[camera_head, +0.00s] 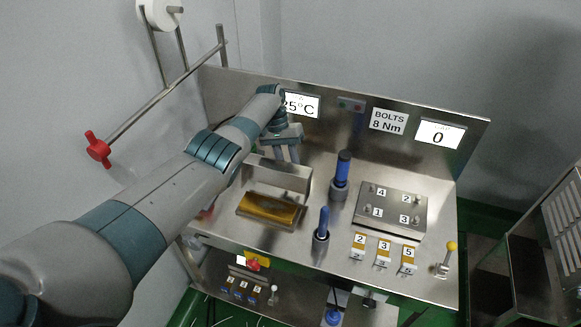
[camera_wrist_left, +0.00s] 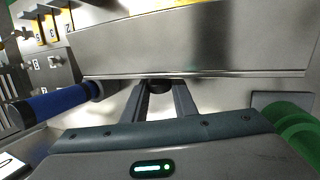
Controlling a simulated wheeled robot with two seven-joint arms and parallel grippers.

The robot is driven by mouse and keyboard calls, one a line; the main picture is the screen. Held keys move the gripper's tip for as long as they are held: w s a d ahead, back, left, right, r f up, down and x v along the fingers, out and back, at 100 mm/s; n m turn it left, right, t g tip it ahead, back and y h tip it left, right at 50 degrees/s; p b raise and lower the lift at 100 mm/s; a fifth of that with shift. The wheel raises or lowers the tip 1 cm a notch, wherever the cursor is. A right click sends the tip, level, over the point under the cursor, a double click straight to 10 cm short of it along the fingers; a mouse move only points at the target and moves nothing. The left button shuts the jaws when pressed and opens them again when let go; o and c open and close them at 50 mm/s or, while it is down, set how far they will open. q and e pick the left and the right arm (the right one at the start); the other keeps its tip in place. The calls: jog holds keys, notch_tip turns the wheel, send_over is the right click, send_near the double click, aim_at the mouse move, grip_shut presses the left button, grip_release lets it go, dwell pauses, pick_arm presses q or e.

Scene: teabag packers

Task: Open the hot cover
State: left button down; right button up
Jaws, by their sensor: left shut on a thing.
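The hot cover (camera_head: 287,178) is a metal hood on the left part of the steel bench, with an amber front piece (camera_head: 268,210) below it. My left gripper (camera_head: 287,158) reaches over it from behind, fingers pointing down to its back edge. In the left wrist view, the cover's metal panel (camera_wrist_left: 205,45) fills the upper part. My left gripper (camera_wrist_left: 162,86) is shut on a small dark part of the cover, seen between the two fingers. The exact contact is partly hidden. The cover looks down, as far as I can tell. My right gripper is not in view.
Two blue-handled tools (camera_head: 342,168) stand right of the cover. A bolt plate (camera_head: 391,209), numbered tags (camera_head: 384,248) and a yellow-knobbed lever (camera_head: 446,258) are further right. The back panel carries a temperature display (camera_head: 302,105). A rod with a red handle (camera_head: 98,148) is at left.

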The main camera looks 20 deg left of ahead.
pick_arm(q)
jog(key=c, duration=1.6)
grip_release()
jog(key=shift+o, duration=0.8)
jog(key=shift+r, duration=0.1)
jog(key=shift+w+a+r, duration=0.2)
jog(key=shift+r, duration=0.3)
jog(key=b+v, duration=0.4)
jog(key=v, duration=1.2)
jog(key=shift+b, duration=0.3)
jog(key=shift+f, duration=0.1)
